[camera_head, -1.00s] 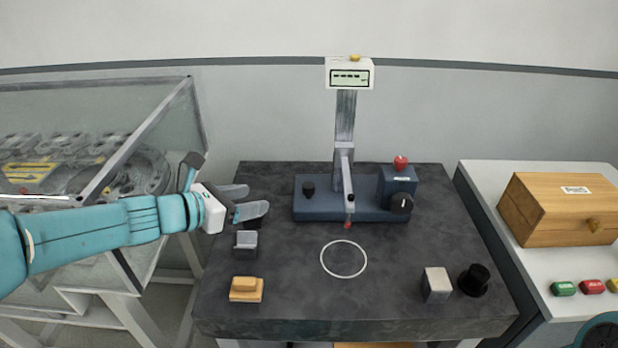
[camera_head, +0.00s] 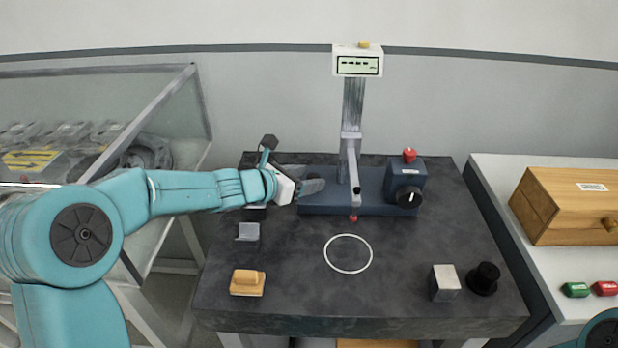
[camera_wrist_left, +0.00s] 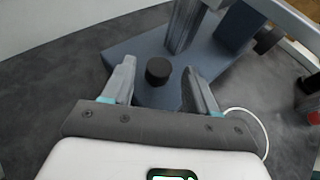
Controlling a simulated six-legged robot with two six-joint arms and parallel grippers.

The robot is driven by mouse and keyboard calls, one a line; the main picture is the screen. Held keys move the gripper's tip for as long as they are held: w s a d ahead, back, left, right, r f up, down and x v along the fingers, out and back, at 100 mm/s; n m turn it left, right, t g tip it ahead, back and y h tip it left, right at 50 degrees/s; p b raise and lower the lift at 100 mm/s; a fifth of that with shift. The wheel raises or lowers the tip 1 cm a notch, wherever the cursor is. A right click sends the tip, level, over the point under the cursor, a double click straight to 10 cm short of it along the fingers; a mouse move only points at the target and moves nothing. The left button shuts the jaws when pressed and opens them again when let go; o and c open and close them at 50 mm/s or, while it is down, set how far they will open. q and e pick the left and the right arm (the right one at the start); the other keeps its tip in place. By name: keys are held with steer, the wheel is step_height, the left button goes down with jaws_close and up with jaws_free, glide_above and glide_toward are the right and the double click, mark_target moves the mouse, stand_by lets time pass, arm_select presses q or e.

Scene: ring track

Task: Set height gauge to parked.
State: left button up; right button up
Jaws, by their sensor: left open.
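The height gauge has a blue base (camera_head: 330,206), a grey column (camera_head: 353,105) and a white display head (camera_head: 358,61) with a yellow button on top. Its arm carries a small red tip (camera_head: 353,218) above the table. A black knob (camera_head: 408,197) is on the front of the right block, with a red knob (camera_head: 409,155) on top. My left gripper (camera_head: 312,182) is open at the left end of the base. In the left wrist view, a short black knob (camera_wrist_left: 158,70) on the base lies between the open fingers (camera_wrist_left: 160,85), apart from both. The gripper hides this knob in the head view.
A white ring (camera_head: 348,254) marks the middle. A wooden box (camera_head: 565,205) stands right; a glass case (camera_head: 150,120) stands left.

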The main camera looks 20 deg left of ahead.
mark_target(370, 194)
arm_select(q)
steer(key=shift+x, duration=0.8)
jaws_close()
steer(key=shift+w+d, duration=0.1)
steer(key=shift+d, duration=0.2)
steer(key=w+d+b, duration=0.1)
steer(key=d, duration=0.3)
steer(key=w+d+b, duration=0.1)
steer(key=d, duration=0.3)
steer(key=w+d+b, duration=0.1)
steer(key=d+b, duration=0.1)
steer(key=d, duration=0.2)
steer(key=shift+w+d, duration=0.1)
steer(key=shift+w, duration=0.1)
steer(key=shift+w+d+r, duration=0.1)
steer(key=shift+w+d, duration=0.05)
steer(key=shift+d, duration=0.4)
